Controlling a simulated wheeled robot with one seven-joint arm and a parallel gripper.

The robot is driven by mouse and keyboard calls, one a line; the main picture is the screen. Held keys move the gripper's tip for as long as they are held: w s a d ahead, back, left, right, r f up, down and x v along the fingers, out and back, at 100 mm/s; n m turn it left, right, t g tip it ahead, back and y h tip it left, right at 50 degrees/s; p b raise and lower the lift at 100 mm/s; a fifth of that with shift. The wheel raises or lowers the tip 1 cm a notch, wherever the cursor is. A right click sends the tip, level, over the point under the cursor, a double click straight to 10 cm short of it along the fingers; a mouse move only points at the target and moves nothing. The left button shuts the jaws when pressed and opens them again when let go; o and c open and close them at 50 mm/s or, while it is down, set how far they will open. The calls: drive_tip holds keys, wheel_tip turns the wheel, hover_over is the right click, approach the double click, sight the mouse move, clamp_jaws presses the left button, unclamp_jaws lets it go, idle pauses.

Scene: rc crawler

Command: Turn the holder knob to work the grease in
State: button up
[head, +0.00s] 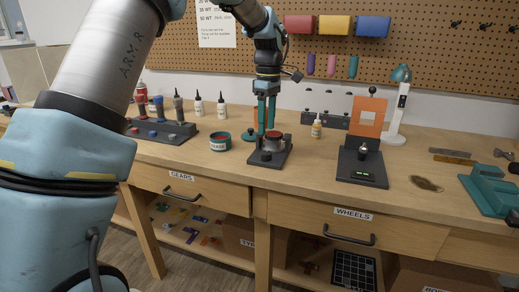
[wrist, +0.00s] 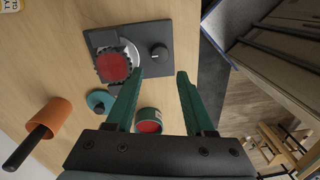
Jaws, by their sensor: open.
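The holder (head: 284,159) is a dark base on the bench. In the wrist view the holder (wrist: 178,32) carries a silver round seat with a dark toothed gear (wrist: 114,66) whose top is red. Its small black knob (wrist: 158,52) sits on the plate beside the gear, with a pale mark on it. My gripper (head: 266,128) points down over the holder, fingers apart and empty. In the wrist view the knob lies ahead of the gap between my fingertips (wrist: 160,74), apparently untouched.
An open grease tin (head: 220,142) with red inside stands left of the holder, its teal lid (head: 249,135) between them. An orange cylinder with a black rod (wrist: 46,126) is nearby. A dark stand with an orange frame (head: 362,167) is to the right.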

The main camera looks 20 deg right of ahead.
sight(266, 152)
wheel_tip(266, 152, down, 8)
drive_tip(key=shift+s+a+f+p, duration=0.15)
drive_tip(key=shift+p, duration=0.65)
clamp_jaws()
